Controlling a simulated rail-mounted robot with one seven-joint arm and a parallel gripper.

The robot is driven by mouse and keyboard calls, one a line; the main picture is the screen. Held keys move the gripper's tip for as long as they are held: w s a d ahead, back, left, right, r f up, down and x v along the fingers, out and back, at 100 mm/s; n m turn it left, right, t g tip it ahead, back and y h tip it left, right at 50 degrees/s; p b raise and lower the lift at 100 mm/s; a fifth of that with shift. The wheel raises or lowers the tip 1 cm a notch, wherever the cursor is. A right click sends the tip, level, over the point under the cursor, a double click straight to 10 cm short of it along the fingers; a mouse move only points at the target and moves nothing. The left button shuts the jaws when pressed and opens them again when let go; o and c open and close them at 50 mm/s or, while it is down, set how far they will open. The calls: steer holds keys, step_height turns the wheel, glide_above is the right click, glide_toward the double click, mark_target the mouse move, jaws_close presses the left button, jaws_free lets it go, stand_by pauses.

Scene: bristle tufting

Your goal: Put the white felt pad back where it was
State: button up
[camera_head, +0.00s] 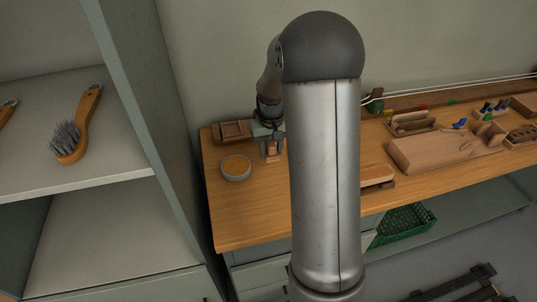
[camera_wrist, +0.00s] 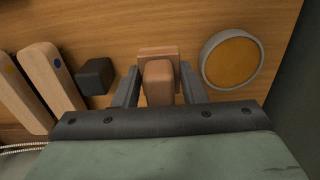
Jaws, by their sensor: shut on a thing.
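My gripper (camera_wrist: 158,88) is over the left end of the wooden bench, pointing down. Its two dark fingers are closed on a tan block (camera_wrist: 158,90) with rounded edges. A second, redder wooden block (camera_wrist: 158,51) shows just beyond it; I cannot tell whether the two touch. In the head view my gripper (camera_head: 270,150) is small and partly dark against the bench. I cannot make out a white felt pad in either view. My arm hides the middle of the bench.
A round grey dish with an amber inside (camera_head: 236,168) stands close beside my gripper. A wooden tray (camera_head: 232,131) lies behind it. A dark block (camera_wrist: 96,76) and two wooden pieces (camera_wrist: 45,75) lie left in the wrist view. The bench front left is clear.

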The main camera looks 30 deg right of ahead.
mark_target(269, 149)
steer(key=w+f, duration=0.2)
steer(key=f, duration=0.1)
steer(key=shift+w+d, duration=0.25)
steer(key=shift+d, duration=0.05)
steer(key=shift+w+f, duration=0.1)
steer(key=shift+f, duration=1.5)
steer(key=shift+f, duration=0.2)
steer(key=o, duration=0.9)
steer(key=shift+o, duration=0.2)
